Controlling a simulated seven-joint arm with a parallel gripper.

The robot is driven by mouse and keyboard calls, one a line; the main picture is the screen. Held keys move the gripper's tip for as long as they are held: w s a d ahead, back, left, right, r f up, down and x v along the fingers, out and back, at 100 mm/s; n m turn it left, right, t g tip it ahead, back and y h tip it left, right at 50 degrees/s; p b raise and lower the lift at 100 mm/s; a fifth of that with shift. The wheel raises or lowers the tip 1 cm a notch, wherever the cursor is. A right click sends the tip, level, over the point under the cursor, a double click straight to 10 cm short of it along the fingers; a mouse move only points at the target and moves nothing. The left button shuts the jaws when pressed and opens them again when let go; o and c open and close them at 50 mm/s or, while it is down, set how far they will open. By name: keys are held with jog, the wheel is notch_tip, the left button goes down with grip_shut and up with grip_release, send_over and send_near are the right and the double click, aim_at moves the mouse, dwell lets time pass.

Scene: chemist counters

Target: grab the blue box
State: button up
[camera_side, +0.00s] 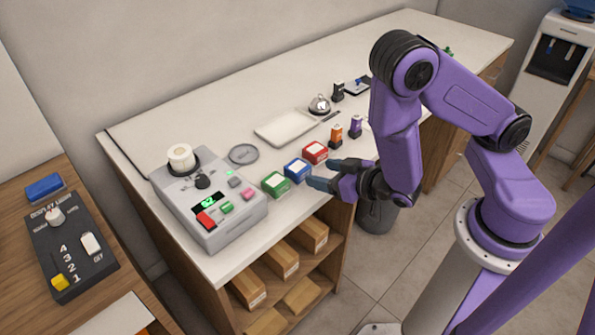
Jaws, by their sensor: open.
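The blue box (297,170) is a small box with a pale top, on the white counter (318,196) near its front edge. It sits between a green box (275,184) on its left and a red box (315,152) on its right, with small gaps. My gripper (325,173) is at the counter's front edge, just right of the blue box. Its fingers are apart, point left toward the boxes, and hold nothing. Whether a fingertip touches the blue box I cannot tell.
A grey device (222,222) with buttons stands left of the boxes. A white tray (285,129) and a bell (319,104) lie behind. Orange (336,134) and purple (355,126) bottles stand right of the red box. Shelves with cartons (281,258) are below the counter.

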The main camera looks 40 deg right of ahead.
aim_at(299, 167)
jog(key=shift+x, duration=3.6)
jog(key=c, duration=0.8)
jog(key=shift+o, duration=0.2)
jog(key=shift+r, duration=0.1)
notch_tip(299, 167, up, 10)
